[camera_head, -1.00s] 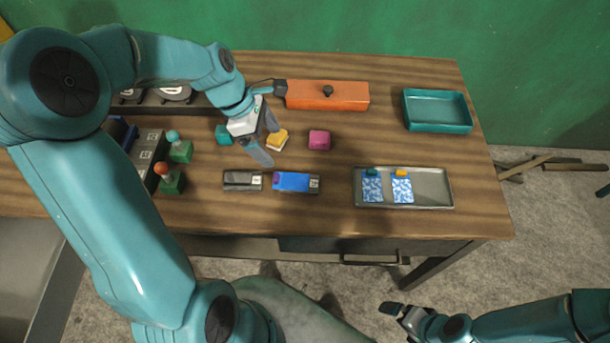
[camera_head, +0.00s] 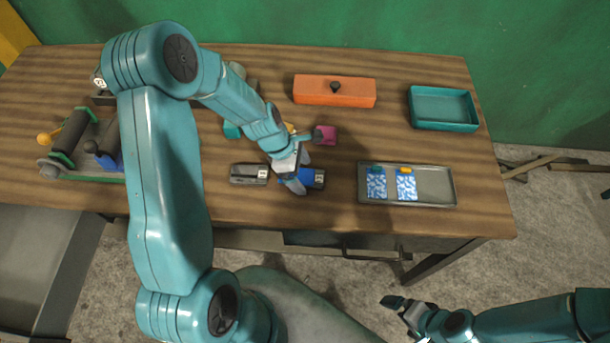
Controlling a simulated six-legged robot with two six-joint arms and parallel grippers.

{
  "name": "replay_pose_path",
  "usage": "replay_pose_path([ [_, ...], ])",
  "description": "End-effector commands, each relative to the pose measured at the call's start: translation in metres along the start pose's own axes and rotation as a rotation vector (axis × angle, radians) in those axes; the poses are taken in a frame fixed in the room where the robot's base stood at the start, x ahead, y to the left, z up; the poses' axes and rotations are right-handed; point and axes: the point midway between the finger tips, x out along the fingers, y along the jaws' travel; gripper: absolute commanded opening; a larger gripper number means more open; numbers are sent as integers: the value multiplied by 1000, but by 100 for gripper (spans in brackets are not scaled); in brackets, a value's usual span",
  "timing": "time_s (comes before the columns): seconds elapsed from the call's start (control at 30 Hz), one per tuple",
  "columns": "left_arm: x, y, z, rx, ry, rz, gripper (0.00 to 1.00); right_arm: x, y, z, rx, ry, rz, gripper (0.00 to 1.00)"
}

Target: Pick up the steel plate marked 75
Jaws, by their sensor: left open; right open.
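A dark grey block (camera_head: 248,174) with a small pale label lies near the front of the wooden table. A blue block (camera_head: 315,180), also with a pale label, lies just to its right. The labels are too small to read, so I cannot tell which is the steel plate marked 75. My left gripper (camera_head: 299,175) is open, pointing down over the blue block and hiding part of it. I cannot tell whether it touches the block. My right gripper (camera_head: 396,305) is open and empty, low in front of the table and away from the blocks.
A pink block (camera_head: 326,135) stands just behind my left gripper. An orange box (camera_head: 334,91) with a black knob is at the back. A teal tray (camera_head: 444,108) and a metal tray (camera_head: 435,186) holding two blue-patterned packets are at right. A roller device (camera_head: 72,140) is at left.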

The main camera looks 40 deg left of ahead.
Motion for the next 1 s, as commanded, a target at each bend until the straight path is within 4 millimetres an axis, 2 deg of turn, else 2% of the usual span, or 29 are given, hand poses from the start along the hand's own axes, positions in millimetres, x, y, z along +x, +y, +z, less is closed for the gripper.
replay_pose_path([
  [0.23,3,0,0,1,0,1,89,0,0,0,0,0,0,100],
  [0.27,3,0,0,1,0,1,83,0,0,0,0,0,0,100],
  [0.5,3,0,0,0,0,1,5,0,0,0,0,0,0,100],
  [0.53,2,1,0,1,0,3,0,0,0,0,0,0,0,100],
  [0.83,-1,1,2,1,0,4,0,0,0,0,0,0,0,100],
  [1.0,-18,2,9,3,-1,7,0,-2,0,0,0,0,0,100],
])
